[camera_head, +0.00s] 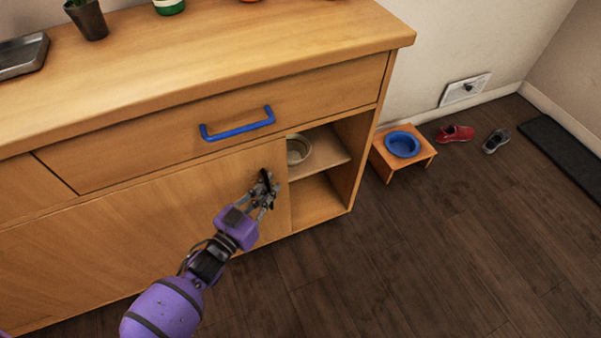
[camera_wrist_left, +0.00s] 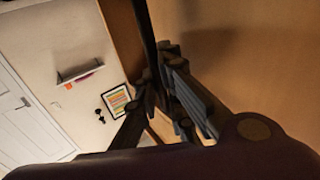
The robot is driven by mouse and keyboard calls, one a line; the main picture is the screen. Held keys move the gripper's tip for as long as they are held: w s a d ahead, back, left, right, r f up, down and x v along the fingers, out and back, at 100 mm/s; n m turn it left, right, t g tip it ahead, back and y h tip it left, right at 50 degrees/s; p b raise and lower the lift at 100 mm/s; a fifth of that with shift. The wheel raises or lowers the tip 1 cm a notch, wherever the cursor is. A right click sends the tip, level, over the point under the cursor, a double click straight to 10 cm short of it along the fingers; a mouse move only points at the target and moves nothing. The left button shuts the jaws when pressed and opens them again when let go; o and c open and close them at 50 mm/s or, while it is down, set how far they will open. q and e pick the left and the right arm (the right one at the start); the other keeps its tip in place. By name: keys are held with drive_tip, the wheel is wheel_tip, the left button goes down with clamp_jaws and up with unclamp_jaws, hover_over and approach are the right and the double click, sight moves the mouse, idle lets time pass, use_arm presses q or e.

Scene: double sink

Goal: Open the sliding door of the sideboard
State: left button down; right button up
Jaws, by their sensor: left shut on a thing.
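The wooden sideboard (camera_head: 130,63) fills the left and middle of the head view. Its sliding door (camera_head: 170,215) stands partly open, with a gap at the right end showing a shelf (camera_head: 322,164) and a bowl (camera_head: 298,150). My left gripper (camera_head: 265,191) is at the door's front near its right edge, shut on the dark door handle (camera_head: 264,177). In the left wrist view the handle (camera_wrist_left: 146,28) is a dark upright bar by the fingers. The fingers cover part of it. My right gripper is not in view.
A drawer with a blue handle (camera_head: 238,125) is above the door. A small wooden stand (camera_head: 388,171) with a blue bowl (camera_head: 402,144) is right of the sideboard. A red shoe (camera_head: 455,134) and a grey shoe (camera_head: 496,141) lie beyond. The floor in front is clear.

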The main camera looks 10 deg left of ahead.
use_arm(q)
drive_tip(key=p, duration=0.1)
hover_over(196, 217)
drive_tip(key=s+d, duration=0.3)
drive_tip(key=s+a+b, duration=0.3)
drive_tip(key=s+a, duration=0.9)
drive_tip(key=a, duration=0.5)
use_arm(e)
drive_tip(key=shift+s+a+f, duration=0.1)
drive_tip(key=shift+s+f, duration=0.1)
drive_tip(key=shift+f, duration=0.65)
use_arm(q)
drive_tip(key=shift+s, duration=0.1)
drive_tip(key=c, duration=2.1)
unclamp_jaws()
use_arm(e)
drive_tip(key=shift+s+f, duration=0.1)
use_arm(q)
drive_tip(key=v, duration=1.2)
